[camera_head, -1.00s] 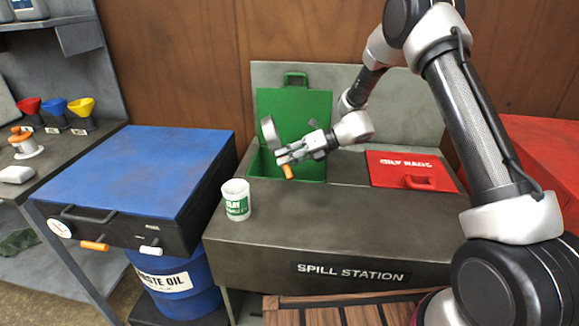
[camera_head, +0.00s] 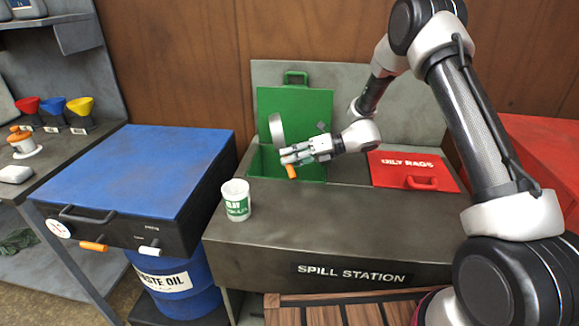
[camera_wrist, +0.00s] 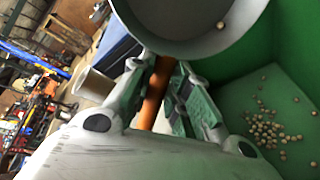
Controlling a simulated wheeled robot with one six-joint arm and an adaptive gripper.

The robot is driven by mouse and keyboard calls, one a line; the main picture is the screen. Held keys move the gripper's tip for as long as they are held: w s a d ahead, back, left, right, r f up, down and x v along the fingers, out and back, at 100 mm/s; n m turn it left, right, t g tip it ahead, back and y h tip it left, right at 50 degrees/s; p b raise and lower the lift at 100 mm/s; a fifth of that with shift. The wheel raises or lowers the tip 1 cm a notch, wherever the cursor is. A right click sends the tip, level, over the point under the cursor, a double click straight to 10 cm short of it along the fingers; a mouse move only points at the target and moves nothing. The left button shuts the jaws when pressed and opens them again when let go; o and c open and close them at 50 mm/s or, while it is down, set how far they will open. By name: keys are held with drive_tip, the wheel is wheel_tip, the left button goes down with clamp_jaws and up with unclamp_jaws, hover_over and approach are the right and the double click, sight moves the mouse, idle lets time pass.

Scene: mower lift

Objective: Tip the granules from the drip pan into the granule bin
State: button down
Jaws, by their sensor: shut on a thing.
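The grey drip pan (camera_head: 276,130) is on edge, steeply tilted, above the open green granule bin (camera_head: 259,163). My gripper (camera_head: 287,156) is shut on the pan's orange handle (camera_head: 291,173). In the wrist view the pan (camera_wrist: 185,35) shows one tan granule (camera_wrist: 221,25) near its edge; the rest of its inside is cut off by the frame. Several granules (camera_wrist: 264,127) lie scattered and heaped on the floor of the green bin (camera_wrist: 232,98). The bin's green lid (camera_head: 305,105) stands open behind my gripper.
A white and green cup (camera_head: 236,200) stands on the spill station (camera_head: 310,225), left of the bin. A shut red oily rags lid (camera_head: 412,168) is to the right. A blue-topped waste oil cabinet (camera_head: 140,165) stands at left.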

drive_tip(key=shift+d+y, duration=0.2)
drive_tip(key=shift+y, duration=0.6)
drive_tip(key=shift+r+y, duration=0.3)
drive_tip(key=shift+r, duration=0.3)
